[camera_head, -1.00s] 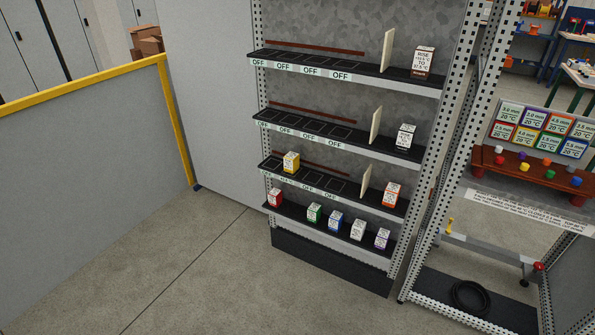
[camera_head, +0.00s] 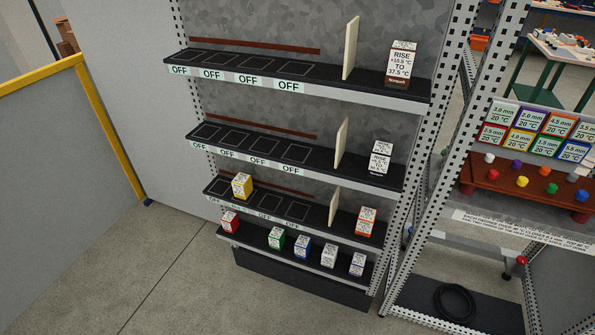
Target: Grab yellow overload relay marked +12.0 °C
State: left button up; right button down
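A yellow block-shaped relay (camera_head: 242,186) with a white printed label stands upright on the third shelf down, at its left end, in a marked slot. Its label text is too small to read. A red relay (camera_head: 229,222), a green relay (camera_head: 277,238), a blue relay (camera_head: 302,246), a white relay (camera_head: 329,254) and a purple relay (camera_head: 357,264) stand in a row on the shelf below. Neither of my grippers is in view.
The shelf rack (camera_head: 300,84) has thin upright dividers (camera_head: 350,48). Right of them stand a brown-based block (camera_head: 399,64), a white block (camera_head: 380,158) and an orange block (camera_head: 366,221). A perforated-post frame with colored knobs (camera_head: 523,182) stands right. The floor in front is clear.

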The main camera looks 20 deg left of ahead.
aim_at(242, 185)
jog(key=z, duration=0.05)
jog(key=i, duration=1.05)
jog(key=u, duration=0.35)
